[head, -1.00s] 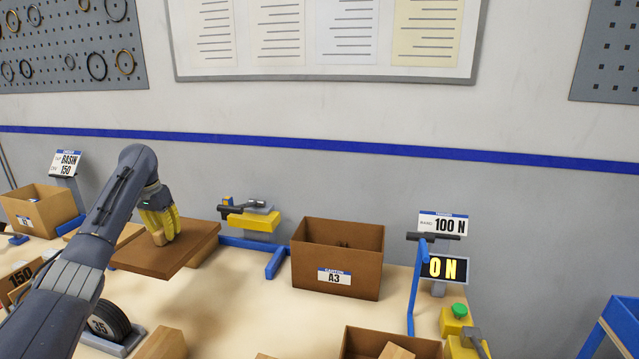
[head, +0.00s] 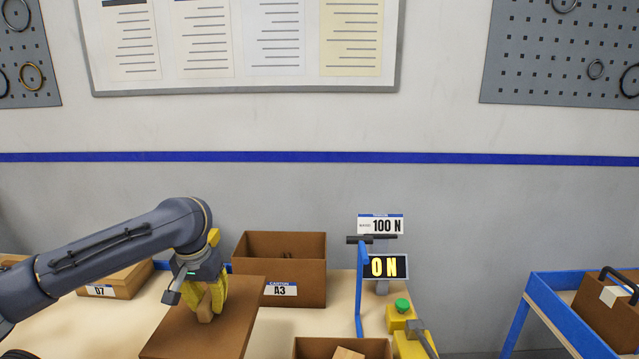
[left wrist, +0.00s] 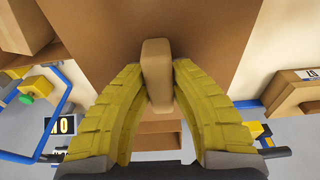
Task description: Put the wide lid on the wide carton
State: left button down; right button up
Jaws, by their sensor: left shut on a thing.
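The lid (head: 165,335) is a flat brown board with a block handle (head: 205,308) on top. My left gripper (head: 208,300), with yellow fingers, is shut on that handle and holds the lid above the bench. In the left wrist view the fingers (left wrist: 158,90) flank the handle, and the lid (left wrist: 160,20) fills the upper middle. An open brown carton labelled A3 (head: 310,266) stands behind and to the right of the lid, which covers its lower left in the head view. No label names the wide carton.
Another open carton (head: 310,347) with a block in it stands at the front. A low box labelled 07 (head: 122,282) is at the left.

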pick_arm(q)
jog(key=s+d+f, duration=0.2)
jog(key=s, duration=0.3)
jog(key=s+d+f, duration=0.1)
jog(key=s+f, duration=0.1)
jog(key=s, duration=0.3)
jog(key=s+d+f, duration=0.2)
jog(key=s, duration=0.2)
jog(key=shift+s+d+f, duration=0.25)
jog(key=shift+s+d, duration=0.1)
jog(key=shift+s, duration=0.05)
